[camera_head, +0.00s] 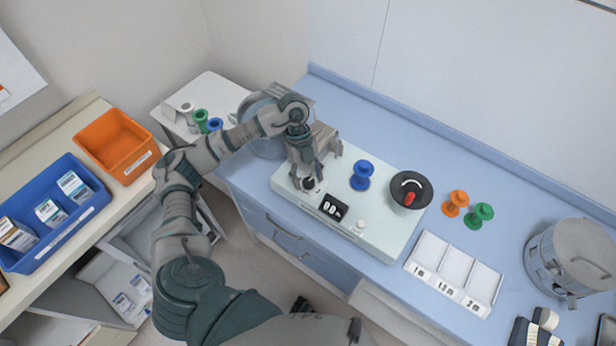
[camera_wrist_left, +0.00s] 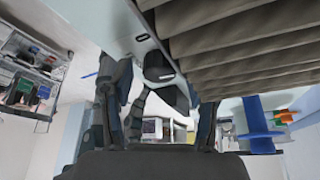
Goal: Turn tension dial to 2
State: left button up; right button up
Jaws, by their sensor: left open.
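A pale machine (camera_head: 375,235) sits on the blue counter. On its top are a small black knob (camera_head: 308,184) at the left, a black display (camera_head: 333,207) with white digits too small to read surely, a blue spool (camera_head: 361,175) and a round black disc with a red part (camera_head: 410,190). My left gripper (camera_head: 307,178) points down, open, with its fingers around or just above the black knob; contact cannot be told. In the left wrist view a dark knob-like part (camera_wrist_left: 160,68) shows between the fingers of my left gripper (camera_wrist_left: 160,95). My right gripper is not in view.
An orange spool (camera_head: 456,202) and a green spool (camera_head: 480,215) stand right of the machine. A white labelled tray (camera_head: 455,270) lies in front of them, with a metal pot (camera_head: 572,260) at the far right. Orange (camera_head: 117,145) and blue (camera_head: 60,215) bins stand at the left.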

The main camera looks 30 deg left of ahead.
pick_arm(q)
jog(key=shift+f, duration=0.15)
grip_shut()
jog(key=shift+d+m, duration=0.1)
jog(key=shift+m, duration=0.2)
jog(key=shift+m+p, duration=0.4)
jog(key=shift+m, duration=0.1)
jog(key=shift+m+g+y, duration=0.3)
jog(key=shift+m+y, duration=0.1)
jog(key=shift+m, duration=0.2)
jog(key=shift+m+g, duration=0.3)
jog(key=shift+m, duration=0.7)
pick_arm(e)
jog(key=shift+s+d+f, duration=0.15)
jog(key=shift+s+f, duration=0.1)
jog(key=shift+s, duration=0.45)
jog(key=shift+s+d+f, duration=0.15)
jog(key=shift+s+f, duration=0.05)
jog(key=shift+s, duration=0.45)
pick_arm(q)
grip_release()
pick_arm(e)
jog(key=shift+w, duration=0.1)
